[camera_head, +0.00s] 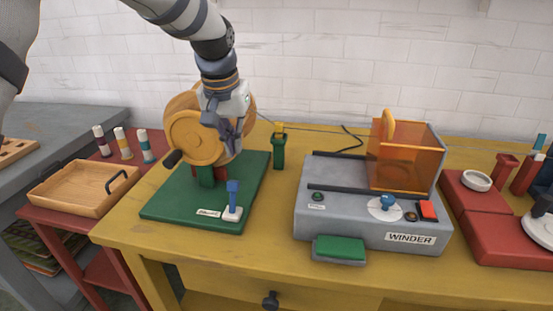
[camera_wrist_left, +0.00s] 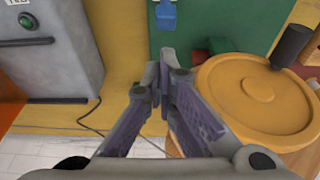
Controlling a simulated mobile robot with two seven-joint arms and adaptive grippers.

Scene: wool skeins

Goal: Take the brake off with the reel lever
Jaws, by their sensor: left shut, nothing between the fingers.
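The reel stands on a green base board (camera_head: 172,206), with a yellow-orange crank disc (camera_head: 197,138) that also shows in the left wrist view (camera_wrist_left: 262,98). At the board's front right is the blue reel lever (camera_head: 233,190) on a small white base; it looks about upright. The lever also shows at the top edge of the left wrist view (camera_wrist_left: 166,14), partly cut off. My left gripper (camera_head: 233,150) is shut and empty, fingers pointing down, right of the disc and behind the lever, apart from it. It hides part of the reel. My right gripper is out of view.
A grey winder (camera_head: 370,225) with an orange cover (camera_head: 405,155) stands right of the board. A green post with a yellow top (camera_head: 279,145) stands between them. A wooden tray (camera_head: 80,190) is at left, red trays (camera_head: 480,225) at right. Yellow table in front of the board is clear.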

